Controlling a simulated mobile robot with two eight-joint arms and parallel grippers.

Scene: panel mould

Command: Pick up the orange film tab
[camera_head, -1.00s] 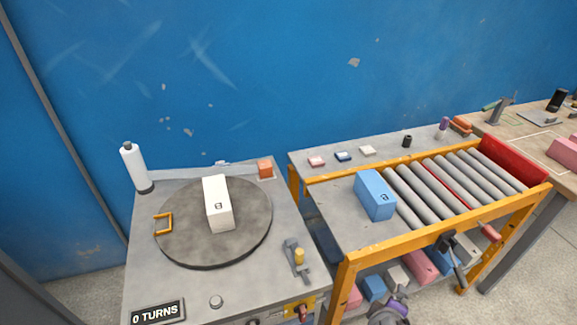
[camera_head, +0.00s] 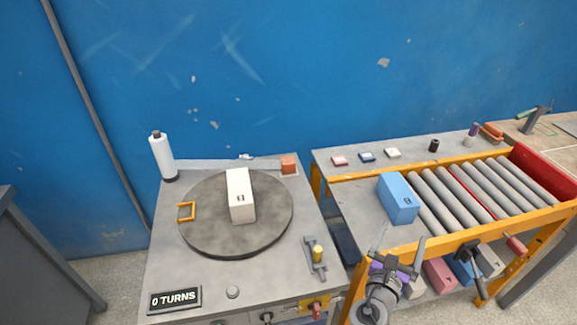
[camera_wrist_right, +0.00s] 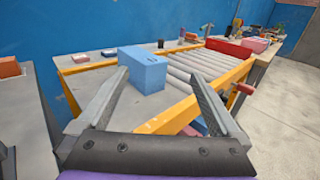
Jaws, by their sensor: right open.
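An orange open frame-shaped piece (camera_head: 187,211) lies at the left rim of the dark round turntable (camera_head: 215,243); it may be the film tab. A small orange block (camera_head: 289,165) sits at the table's back right corner. A white box (camera_head: 240,198) stands on the turntable. A white film roll (camera_head: 161,157) stands upright at the back left. My right gripper (camera_head: 400,244) is open and empty, in front of the blue box (camera_head: 398,198) and well right of the turntable. The right wrist view also shows its open fingers (camera_wrist_right: 159,82). My left gripper is not in view.
The blue box stands at the left end of a roller conveyor (camera_head: 470,190) with an orange frame (camera_head: 455,237). A lever with a yellow knob (camera_head: 317,252) and a "0 TURNS" sign (camera_head: 174,300) are on the turntable's table. A blue wall (camera_head: 300,70) closes the back.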

